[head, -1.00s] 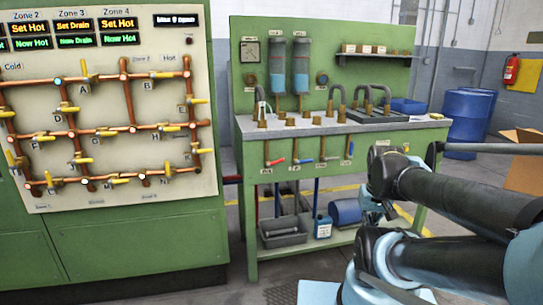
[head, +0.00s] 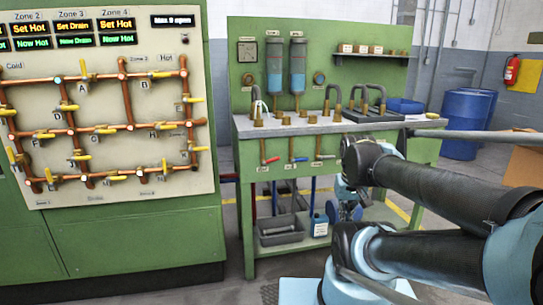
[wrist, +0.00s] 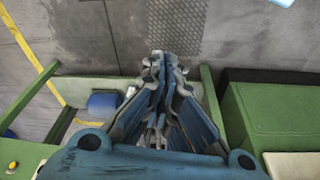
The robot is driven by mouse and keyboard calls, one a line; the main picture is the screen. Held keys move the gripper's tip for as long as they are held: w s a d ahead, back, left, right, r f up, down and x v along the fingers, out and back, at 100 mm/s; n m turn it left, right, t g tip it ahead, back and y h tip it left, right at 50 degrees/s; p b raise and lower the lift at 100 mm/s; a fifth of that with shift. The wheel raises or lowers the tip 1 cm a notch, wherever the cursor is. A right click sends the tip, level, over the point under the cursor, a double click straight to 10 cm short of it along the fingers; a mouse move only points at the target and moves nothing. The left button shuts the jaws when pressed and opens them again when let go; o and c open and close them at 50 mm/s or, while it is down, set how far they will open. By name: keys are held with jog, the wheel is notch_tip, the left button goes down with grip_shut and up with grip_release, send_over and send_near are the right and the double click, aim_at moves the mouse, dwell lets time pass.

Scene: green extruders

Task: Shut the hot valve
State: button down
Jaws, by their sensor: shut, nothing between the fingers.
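A valve with a red lever (head: 268,160) sits on the front of the green workbench (head: 262,206), below the worktop. Its lever points right and slightly up. A bluish-lever valve (head: 298,159) and another pale-lever valve (head: 323,156) stand to its right. Their labels are too small to read, so I cannot confirm which is hot. In the wrist view my gripper (wrist: 156,62) is shut and empty, pointing at the floor. No valve is clear there.
A green panel (head: 105,238) at left carries copper pipes and several yellow valves, with "Hot" printed at its upper right. Bent pipes (head: 333,95) stand on the worktop. A grey bin (head: 282,228) and blue jug (head: 319,224) sit on the lower shelf. Floor is open between panel and bench.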

jog(key=w+a+r+n+t, duration=0.1)
jog(key=w+a+r, duration=0.2)
jog(key=w+r, duration=0.6)
notch_tip(320, 180, up, 6)
jog(key=n+t, duration=0.3)
jog(key=t, duration=0.1)
send_over(272, 161)
jog(key=s, duration=0.8)
jog(key=x, duration=1.3)
jog(key=shift+w+a, duration=0.1)
jog(key=shift+a, duration=0.05)
